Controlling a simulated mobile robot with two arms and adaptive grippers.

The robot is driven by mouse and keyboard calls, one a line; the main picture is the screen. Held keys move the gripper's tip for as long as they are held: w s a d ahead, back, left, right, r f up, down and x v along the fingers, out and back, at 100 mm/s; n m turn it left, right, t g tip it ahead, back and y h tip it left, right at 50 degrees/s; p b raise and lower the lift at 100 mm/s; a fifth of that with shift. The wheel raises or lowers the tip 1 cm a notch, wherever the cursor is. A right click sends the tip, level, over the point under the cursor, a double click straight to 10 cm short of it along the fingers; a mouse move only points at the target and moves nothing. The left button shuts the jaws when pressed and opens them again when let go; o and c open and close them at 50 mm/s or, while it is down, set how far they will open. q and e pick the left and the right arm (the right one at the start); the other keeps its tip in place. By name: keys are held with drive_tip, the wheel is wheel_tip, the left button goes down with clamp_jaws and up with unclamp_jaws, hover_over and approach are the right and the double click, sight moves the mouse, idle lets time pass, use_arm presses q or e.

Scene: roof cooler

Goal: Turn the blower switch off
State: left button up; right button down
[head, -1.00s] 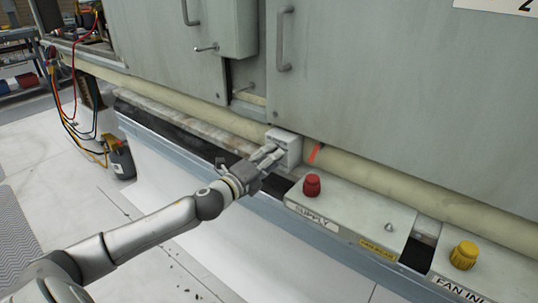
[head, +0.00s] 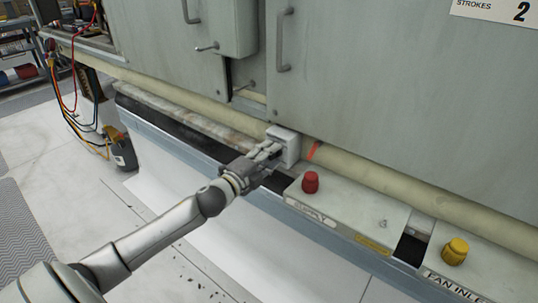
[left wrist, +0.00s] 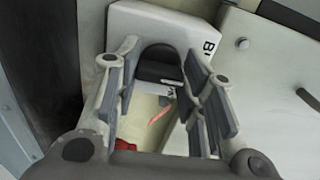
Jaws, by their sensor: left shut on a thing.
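The blower switch is a black knob (left wrist: 158,64) on a small white box (left wrist: 140,25) in the left wrist view; only part of the box's dark lettering shows. In the head view the white box (head: 287,143) stands against the lower edge of the grey cabinet, beside the cream pipe. My left gripper (head: 274,150) is at the front of this box. In the left wrist view the fingers of the left gripper (left wrist: 163,54) are on both sides of the black knob, shut on it. The exact finger contact is partly hidden. My right gripper is not in view.
To the right are a red knob (head: 310,182) on a panel marked SUPPLY and a yellow knob (head: 455,251) on one marked FAN IN. Cabinet handles (head: 284,40) stick out above. A dark canister (head: 121,150) with cables stands at the left.

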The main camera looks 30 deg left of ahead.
use_arm(q)
drive_tip(key=o, duration=1)
drive_tip(key=shift+s, duration=0.15)
drive_tip(key=s, duration=1.1)
drive_tip(key=shift+s+a, duration=0.35)
drive_tip(key=shift+a, duration=0.1)
drive_tip(key=shift+f, duration=0.1)
